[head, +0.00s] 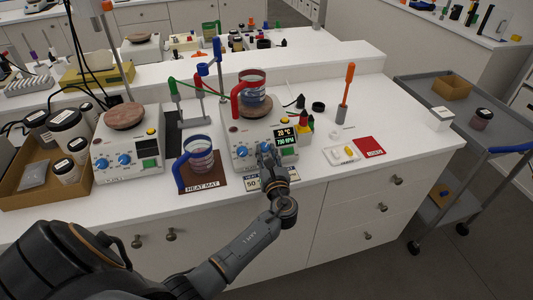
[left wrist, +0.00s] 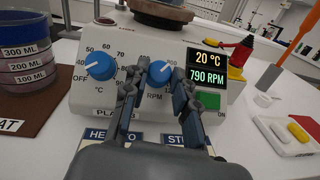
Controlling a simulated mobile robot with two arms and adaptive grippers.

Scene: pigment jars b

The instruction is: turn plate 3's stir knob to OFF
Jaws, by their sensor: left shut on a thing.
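Plate 3 (head: 236,136) is a white hot plate near the front of the bench. It carries a beaker (head: 252,92) with a red handle. In the left wrist view its stir knob (left wrist: 160,72) is blue, above the RPM mark. My left gripper (head: 266,156) has its fingers on either side of this knob, shut on it. They partly hide the knob and the plate's label. The blue heat knob (left wrist: 100,66) to the left has its white mark toward OFF. The display (left wrist: 207,68) reads 20 °C and 790 RPM. My right gripper is not in view.
A beaker (head: 199,158) with a blue handle stands on a brown heat mat (head: 208,185) left of plate 3. A green switch (left wrist: 207,100) sits right of the stir knob. A white tray (head: 341,154) and a red card (head: 369,147) lie to the right.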

